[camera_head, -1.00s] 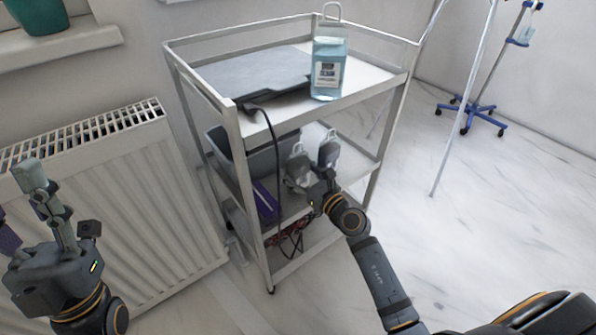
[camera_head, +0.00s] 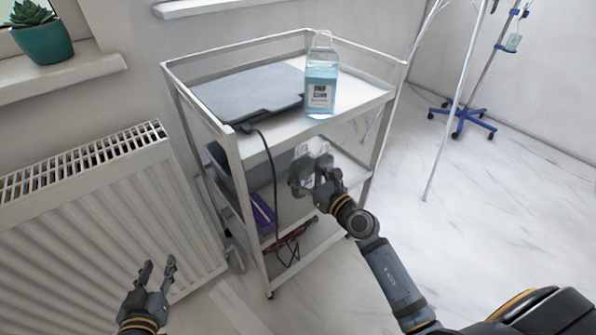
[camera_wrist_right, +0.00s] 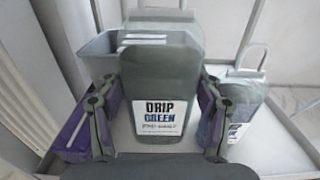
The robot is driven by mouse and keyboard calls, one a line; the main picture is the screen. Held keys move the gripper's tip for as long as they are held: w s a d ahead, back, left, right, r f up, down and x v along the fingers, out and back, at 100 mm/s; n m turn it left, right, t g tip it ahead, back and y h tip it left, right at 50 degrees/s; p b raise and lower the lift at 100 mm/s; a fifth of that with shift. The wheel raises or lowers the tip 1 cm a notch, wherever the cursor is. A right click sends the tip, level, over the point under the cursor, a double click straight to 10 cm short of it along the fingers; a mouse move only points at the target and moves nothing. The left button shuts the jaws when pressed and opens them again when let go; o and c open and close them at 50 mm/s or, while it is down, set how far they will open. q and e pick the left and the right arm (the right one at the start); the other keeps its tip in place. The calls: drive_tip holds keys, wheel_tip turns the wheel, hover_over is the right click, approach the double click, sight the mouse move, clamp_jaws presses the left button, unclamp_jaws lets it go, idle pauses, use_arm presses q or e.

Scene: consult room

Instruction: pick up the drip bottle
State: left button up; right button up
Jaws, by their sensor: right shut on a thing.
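My right gripper (camera_head: 309,181) is shut on a grey-green drip bottle (camera_wrist_right: 158,113) labelled "DRIP GREEN". In the wrist view the fingers lie along both sides of this upright bottle. In the head view the held bottle (camera_head: 301,166) is partly hidden by the gripper, at the middle shelf of the trolley. Whether its base touches the shelf is not clear. A similar bottle (camera_wrist_right: 236,108) stands close to its right. A clear bottle of blue liquid (camera_head: 321,88) stands on the top shelf. My left gripper (camera_head: 158,272) is open and empty, low in front of the radiator.
The white metal trolley (camera_head: 233,150) has rails and posts around the shelves. A grey bin (camera_wrist_right: 98,48) is behind the held bottle. A black cable (camera_head: 274,180) hangs down the trolley's front. A radiator (camera_head: 110,220) stands left; floor to the right is open.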

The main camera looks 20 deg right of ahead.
sight(311, 165)
drive_tip(key=shift+s+d+r+p, duration=0.2)
drive_tip(key=shift+d+r+p, duration=0.1)
drive_tip(key=shift+r, duration=0.15)
drive_tip(key=shift+s+d+r+p, duration=0.15)
drive_tip(key=shift+s+r+p, duration=0.1)
drive_tip(key=shift+r, duration=0.2)
drive_tip(key=shift+s+d+r+p, duration=0.35)
drive_tip(key=shift+d+r+p, duration=0.1)
drive_tip(key=shift+r+p, duration=0.25)
use_arm(q)
drive_tip(key=s+f+g+p, duration=0.1)
drive_tip(key=s+f+g, duration=0.9)
drive_tip(key=s, duration=0.5)
drive_tip(key=shift+d+f, duration=0.4)
drive_tip(key=shift+f, duration=0.95)
use_arm(e)
drive_tip(key=s+d+r, duration=0.3)
drive_tip(key=s+d, duration=0.2)
drive_tip(key=d, duration=0.1)
drive_tip(key=shift+s+d+r, duration=0.35)
drive_tip(key=shift+s, duration=0.05)
use_arm(q)
drive_tip(key=shift+w, duration=0.2)
use_arm(e)
drive_tip(key=w+a+f+m+t+h, duration=0.1)
drive_tip(key=a+f+m+h, duration=0.2)
drive_tip(key=a+f+h, duration=0.2)
wheel_tip(311, 165, down, 3)
drive_tip(key=shift+f+m+h, duration=0.15)
drive_tip(key=shift+m+h, duration=0.25)
